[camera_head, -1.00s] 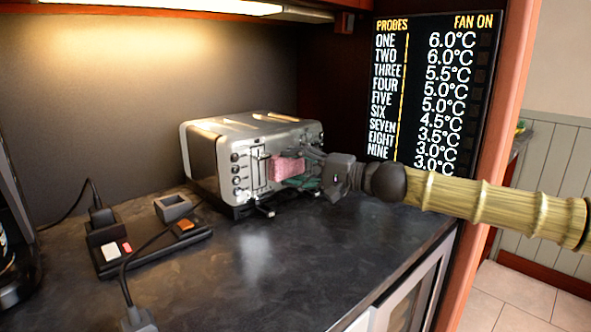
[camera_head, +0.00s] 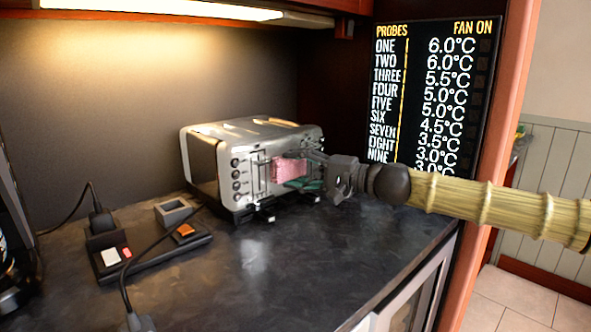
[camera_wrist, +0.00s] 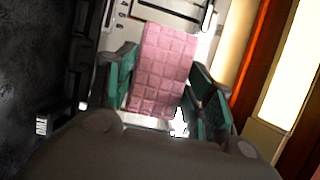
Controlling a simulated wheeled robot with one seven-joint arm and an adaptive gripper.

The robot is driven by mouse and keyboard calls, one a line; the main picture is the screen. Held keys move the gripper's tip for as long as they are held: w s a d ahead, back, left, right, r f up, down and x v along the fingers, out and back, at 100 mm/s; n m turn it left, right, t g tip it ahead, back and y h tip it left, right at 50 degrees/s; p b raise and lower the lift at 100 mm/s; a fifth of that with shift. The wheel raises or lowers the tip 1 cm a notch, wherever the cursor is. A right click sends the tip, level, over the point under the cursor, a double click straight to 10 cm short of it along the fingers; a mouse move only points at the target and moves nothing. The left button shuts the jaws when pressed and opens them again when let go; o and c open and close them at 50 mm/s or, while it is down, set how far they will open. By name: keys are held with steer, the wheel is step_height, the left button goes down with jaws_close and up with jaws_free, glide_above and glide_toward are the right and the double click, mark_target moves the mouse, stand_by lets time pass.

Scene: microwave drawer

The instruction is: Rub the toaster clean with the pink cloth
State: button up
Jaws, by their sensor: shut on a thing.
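The silver toaster (camera_head: 215,165) stands on the dark counter near the back wall, its knobs and levers facing the front right. The pink cloth (camera_head: 289,170) is a small quilted pad against or very near this front face. My gripper (camera_head: 308,176) is shut on the cloth from the right. In the wrist view, the cloth (camera_wrist: 163,70) lies between the green-padded fingers and reaches toward the toaster front (camera_wrist: 190,12). Whether it presses on the metal I cannot tell.
A power strip (camera_head: 150,248) with plugs and cables lies on the counter to the left. A temperature display (camera_head: 432,90) hangs behind my arm. The counter (camera_head: 290,270) in front of the toaster is clear.

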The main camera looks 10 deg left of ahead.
steer(key=s+d, duration=0.3)
steer(key=d, duration=0.2)
steer(key=shift+s+d+b, duration=0.2)
steer(key=shift+s+b, duration=0.1)
steer(key=shift+b, duration=0.15)
steer(key=shift+d, duration=0.1)
stand_by(0.4)
